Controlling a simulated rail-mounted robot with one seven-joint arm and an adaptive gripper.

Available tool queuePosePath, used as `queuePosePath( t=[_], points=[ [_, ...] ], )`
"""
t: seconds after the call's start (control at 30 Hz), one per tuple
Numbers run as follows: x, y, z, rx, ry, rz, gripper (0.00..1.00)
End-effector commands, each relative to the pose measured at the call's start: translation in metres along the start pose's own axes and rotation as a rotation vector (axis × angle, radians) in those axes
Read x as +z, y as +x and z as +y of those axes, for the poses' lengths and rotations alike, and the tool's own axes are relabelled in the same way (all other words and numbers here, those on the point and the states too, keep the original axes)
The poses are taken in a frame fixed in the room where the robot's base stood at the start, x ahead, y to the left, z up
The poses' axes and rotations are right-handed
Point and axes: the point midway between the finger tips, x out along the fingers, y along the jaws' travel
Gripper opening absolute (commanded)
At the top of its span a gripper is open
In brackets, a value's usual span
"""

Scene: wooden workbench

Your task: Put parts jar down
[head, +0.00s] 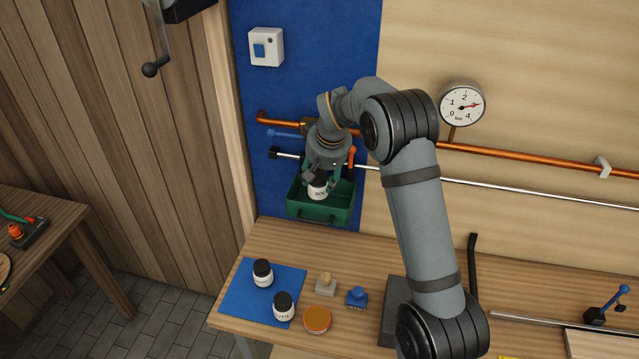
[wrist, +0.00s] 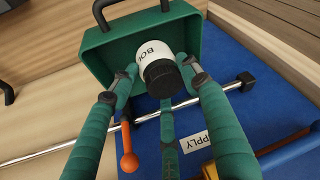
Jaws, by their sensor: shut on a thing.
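The parts jar (head: 318,188) is white with a black lid and a partly readable label starting "BO". My gripper (head: 320,173) is shut on the jar; the fingers also show in the wrist view (wrist: 158,80). The jar is at the open green bin (head: 340,211) in front of the blue wall panel. The bin (wrist: 104,62) surrounds the jar in the wrist view. I cannot tell whether the jar touches the bin floor.
Two similar jars (head: 263,273) (head: 283,306) stand on a blue mat (head: 236,300) on the workbench. A stamp-like block (head: 326,284), a blue item (head: 357,297) and an orange-topped round tin (head: 317,319) are beside it. Pipes with an orange-red lever (head: 351,155) run behind the bin.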

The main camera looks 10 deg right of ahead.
Motion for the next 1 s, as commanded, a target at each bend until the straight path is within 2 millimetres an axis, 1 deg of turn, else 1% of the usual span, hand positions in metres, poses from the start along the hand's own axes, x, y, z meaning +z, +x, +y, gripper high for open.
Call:
queuePosePath(
  t=[0.07,0.13,0.3,0.4,0.77,0.8,1.0],
  points=[
    [-0.002,0.003,-0.003,0.000,-0.002,0.001,0.04],
    [0.001,0.009,-0.003,0.001,-0.001,-0.001,0.04],
    [0.011,0.031,-0.002,0.001,-0.002,-0.002,0.04],
    [0.013,0.038,-0.002,0.000,0.000,0.001,0.04],
    [0.015,0.043,-0.002,0.000,-0.001,0.003,0.04],
    [0.015,0.043,-0.002,0.000,-0.001,0.001,0.47],
    [0.015,0.042,-0.002,0.000,-0.001,0.000,0.59]
  ],
)
